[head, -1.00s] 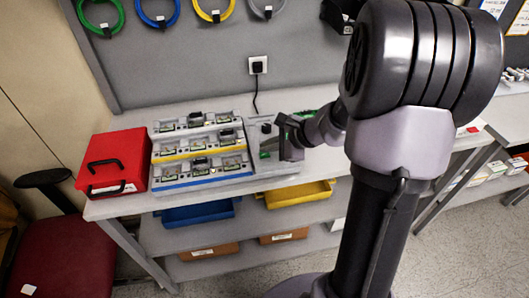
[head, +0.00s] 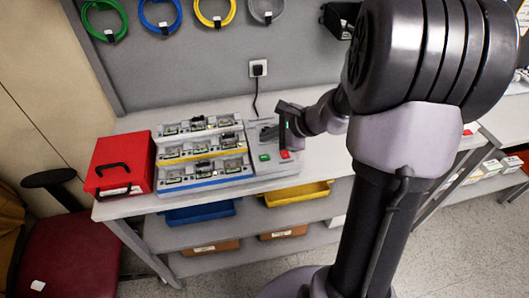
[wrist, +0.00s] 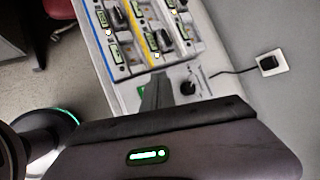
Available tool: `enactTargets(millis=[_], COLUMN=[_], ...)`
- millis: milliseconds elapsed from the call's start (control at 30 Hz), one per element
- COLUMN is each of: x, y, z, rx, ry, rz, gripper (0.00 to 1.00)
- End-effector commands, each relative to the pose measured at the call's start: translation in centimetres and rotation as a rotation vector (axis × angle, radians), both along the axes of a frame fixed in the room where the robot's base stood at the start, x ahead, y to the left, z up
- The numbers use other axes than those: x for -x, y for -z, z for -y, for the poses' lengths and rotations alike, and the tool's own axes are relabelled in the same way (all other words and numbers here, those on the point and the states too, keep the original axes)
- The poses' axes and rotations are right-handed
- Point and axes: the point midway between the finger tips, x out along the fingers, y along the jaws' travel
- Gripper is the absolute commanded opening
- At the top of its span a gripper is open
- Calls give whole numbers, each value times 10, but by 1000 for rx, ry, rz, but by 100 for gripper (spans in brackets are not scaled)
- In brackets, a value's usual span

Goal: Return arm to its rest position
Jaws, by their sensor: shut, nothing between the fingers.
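My gripper (head: 270,132) is shut and empty. In the head view it is above the grey control panel (head: 256,172) at the right end of the pump rack. My arm rises at the right and hides part of the bench. The green button (head: 265,157) and red button (head: 285,155) on the panel show below the gripper. In the wrist view the shut fingers (wrist: 156,92) point toward the panel, apart from a black knob (wrist: 188,87). The rack (head: 203,152) carries several small devices on tiers with white, yellow and blue edges.
A red case (head: 122,152) stands left of the rack. A wall socket (head: 258,68) with a black cable is behind the panel. Blue (head: 200,212) and yellow (head: 297,193) bins sit on the shelf below. A dark red chair (head: 65,245) is at the lower left.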

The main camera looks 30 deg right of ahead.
Motion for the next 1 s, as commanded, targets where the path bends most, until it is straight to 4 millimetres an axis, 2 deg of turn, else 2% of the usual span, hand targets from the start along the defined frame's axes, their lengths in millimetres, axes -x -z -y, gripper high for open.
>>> enactTargets(millis=[700,767,867,900,967,1000], x=[1,5,33,56,97,124], y=[-2,-14,-52,-67,-85,-91], z=[-4,-21,-86,-116,-155,-172], rx=[8,45,194,285,436,540], ry=[-15,-81,-334,-471,-677,-799], rz=[2,13,48,66,97,116], gripper=[0,0,0,0,0,0])
